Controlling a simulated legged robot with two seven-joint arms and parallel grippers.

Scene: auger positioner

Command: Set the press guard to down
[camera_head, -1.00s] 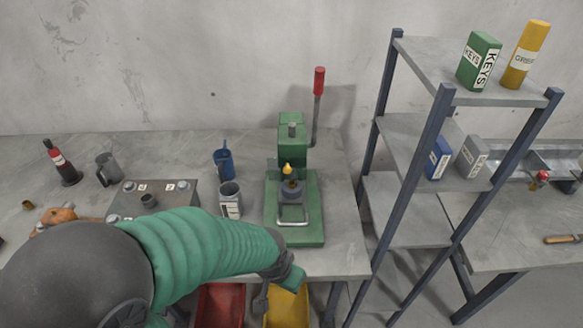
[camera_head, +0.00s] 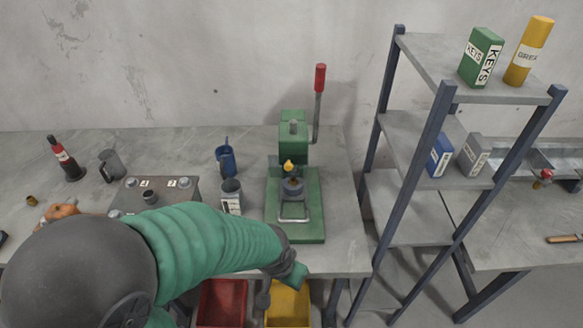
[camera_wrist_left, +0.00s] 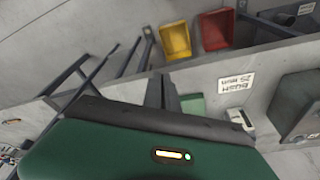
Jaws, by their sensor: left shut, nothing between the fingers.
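The green press (camera_head: 293,150) stands upright on the bench in the middle of the head view. Its red-tipped lever (camera_head: 319,85) points up at its right side. A pale metal loop (camera_head: 293,213), which looks like the press guard, sits low at the front of the press, below the dark round part and yellow knob. My left arm reaches across in front of the bench. Its hand is near the bench's front edge, below and apart from the loop. In the left wrist view my left gripper (camera_wrist_left: 162,92) is shut and empty. My right gripper is not in view.
A blue mug (camera_head: 226,160) and a labelled grey cup (camera_head: 231,196) stand left of the press. A shelf rack (camera_head: 425,205) stands close on the right. A red bin (camera_head: 222,303) and a yellow bin (camera_head: 287,305) sit below the bench edge.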

